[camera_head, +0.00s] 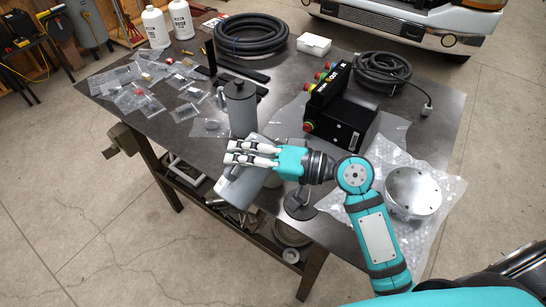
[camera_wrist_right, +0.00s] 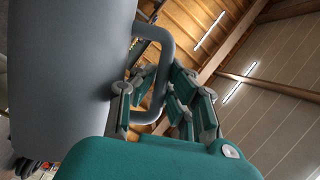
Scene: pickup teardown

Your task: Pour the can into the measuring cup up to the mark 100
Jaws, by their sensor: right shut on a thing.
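My right gripper (camera_head: 250,154) reaches in from the right over the table's front edge, fingers pointing left. It is shut on the handle of a grey can (camera_head: 238,188), which hangs tilted just below the fingers. In the right wrist view the can's opaque body (camera_wrist_right: 62,80) fills the left side, and the fingers (camera_wrist_right: 158,98) are around its handle loop. Another grey cylindrical vessel (camera_head: 241,112) with a handle stands upright on the table behind the gripper. It may be the measuring cup; no marks or liquid can be made out. My left gripper is not in view.
A black control box (camera_head: 340,122) with coloured buttons stands right of the gripper. A metal disc (camera_head: 412,193) lies on bubble wrap at the right. Small plastic bags (camera_head: 140,98), hose coils (camera_head: 250,35) and white bottles (camera_head: 156,27) occupy the back and left.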

